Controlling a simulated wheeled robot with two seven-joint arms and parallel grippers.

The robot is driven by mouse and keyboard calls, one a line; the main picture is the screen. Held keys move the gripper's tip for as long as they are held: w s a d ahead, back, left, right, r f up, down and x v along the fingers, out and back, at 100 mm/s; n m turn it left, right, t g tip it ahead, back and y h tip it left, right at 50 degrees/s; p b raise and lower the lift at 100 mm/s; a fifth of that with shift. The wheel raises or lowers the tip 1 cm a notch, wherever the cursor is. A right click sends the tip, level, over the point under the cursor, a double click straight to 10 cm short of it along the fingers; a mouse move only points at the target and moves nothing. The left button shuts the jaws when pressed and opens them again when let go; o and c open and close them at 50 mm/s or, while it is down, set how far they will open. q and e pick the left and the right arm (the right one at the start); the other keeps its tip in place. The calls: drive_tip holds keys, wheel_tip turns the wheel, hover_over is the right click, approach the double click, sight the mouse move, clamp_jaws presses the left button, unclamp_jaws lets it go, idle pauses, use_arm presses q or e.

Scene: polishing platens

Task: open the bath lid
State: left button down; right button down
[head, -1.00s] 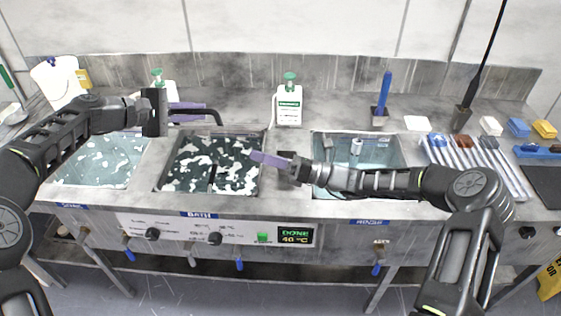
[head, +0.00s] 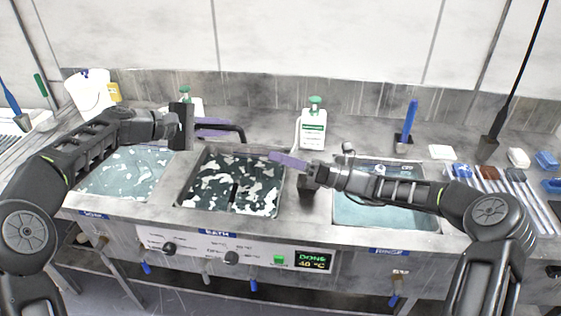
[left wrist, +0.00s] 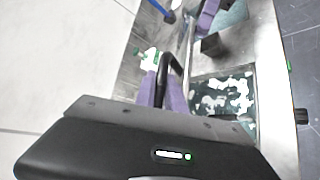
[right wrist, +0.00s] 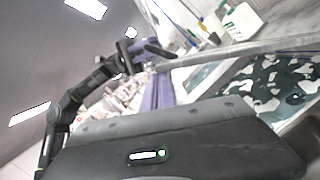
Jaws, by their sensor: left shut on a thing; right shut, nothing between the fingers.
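The bath (head: 182,202) is the middle sink, and its top is uncovered, showing dark liquid with pale patches. A black bar handle (head: 239,131) is above its back edge. My left gripper (head: 232,127), with purple fingers, is shut on this handle; the handle also shows between the fingers in the left wrist view (left wrist: 166,66). A thin grey edge (left wrist: 187,48) runs from there; I cannot tell if it is the lid seen edge-on. My right gripper (head: 272,156) is shut and empty, above the bath's right back corner, apart from the handle.
A foamy sink (head: 125,172) is on the left, the rinse sink (head: 385,215) on the right under my right arm. A white pump bottle (head: 313,130) stands behind, with a blue-handled tool (head: 406,125) right of it.

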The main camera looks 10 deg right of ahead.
use_arm(q)
drive_tip(key=shift+s+f, duration=0.3)
drive_tip(key=shift+f, duration=0.35)
use_arm(e)
drive_tip(key=shift+w+d+r+t, duration=0.3)
drive_tip(key=shift+w+r, duration=0.05)
drive_tip(key=shift+r, duration=0.3)
use_arm(q)
drive_tip(key=c, duration=1.7)
unclamp_jaws()
drive_tip(key=shift+f, duration=0.1)
use_arm(e)
drive_tip(key=shift+a, duration=0.1)
use_arm(q)
drive_tip(key=shift+a, duration=0.2)
drive_tip(key=r+v, duration=0.1)
drive_tip(key=v, duration=1.1)
drive_tip(key=shift+w, duration=0.2)
use_arm(e)
drive_tip(key=shift+s+a+f, duration=0.1)
drive_tip(key=shift+s+f, duration=0.05)
drive_tip(key=shift+f, duration=0.05)
use_arm(q)
drive_tip(key=shift+r, duration=0.1)
